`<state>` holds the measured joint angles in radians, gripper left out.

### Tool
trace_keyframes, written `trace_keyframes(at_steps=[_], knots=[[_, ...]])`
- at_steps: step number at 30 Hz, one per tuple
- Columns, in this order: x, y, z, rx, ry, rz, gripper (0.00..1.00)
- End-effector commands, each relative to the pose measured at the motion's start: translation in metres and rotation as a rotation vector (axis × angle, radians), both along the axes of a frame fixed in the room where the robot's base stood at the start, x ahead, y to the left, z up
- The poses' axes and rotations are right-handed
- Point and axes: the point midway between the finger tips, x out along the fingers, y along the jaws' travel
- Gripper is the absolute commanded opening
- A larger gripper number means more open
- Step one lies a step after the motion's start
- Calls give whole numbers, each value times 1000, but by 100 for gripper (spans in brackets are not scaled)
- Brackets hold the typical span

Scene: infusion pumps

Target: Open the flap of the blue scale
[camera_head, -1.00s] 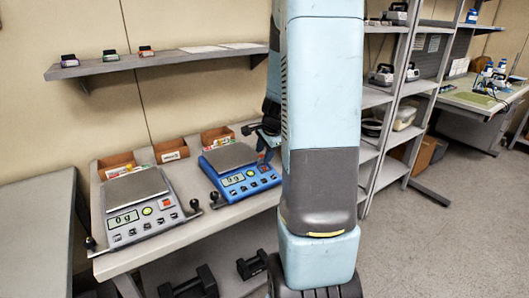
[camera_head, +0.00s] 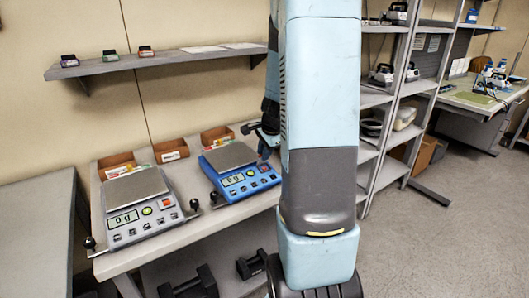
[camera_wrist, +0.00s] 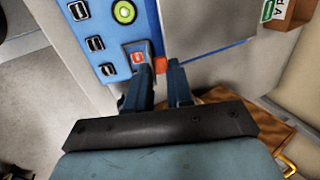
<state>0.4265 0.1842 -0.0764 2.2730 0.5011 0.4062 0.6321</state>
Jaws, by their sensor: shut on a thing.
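The blue scale (camera_head: 240,184) stands on the bench, with a grey weighing plate and a lit display on its front panel. It also shows in the wrist view (camera_wrist: 100,68), with a green round button and a red button on a grey piece at its panel's end. My gripper (camera_wrist: 160,72) is at this end of the panel. Its two dark fingers are shut on a small orange tab (camera_wrist: 160,65) at the scale's edge. I cannot tell how far the flap is open. In the head view my arm partly hides the scale's right side and the fingertips.
A grey scale (camera_head: 140,209) with a similar panel stands to the left on the bench. Small cardboard bins (camera_head: 171,151) stand behind the scales. A wall shelf (camera_head: 160,62) holds small boxes and papers above. Dark dumbbells (camera_head: 190,283) lie below the bench.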

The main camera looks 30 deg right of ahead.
Motion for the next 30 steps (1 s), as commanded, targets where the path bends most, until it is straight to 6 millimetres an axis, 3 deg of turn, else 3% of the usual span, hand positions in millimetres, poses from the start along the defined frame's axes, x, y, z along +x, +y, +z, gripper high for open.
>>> trace_keyframes(at_steps=[15,27,28,30], knots=[[13,1,1,-2,205,4,0],[14,1,2,-4,222,1,0],[14,1,2,-4,222,1,24],[14,1,2,-4,222,1,31]])
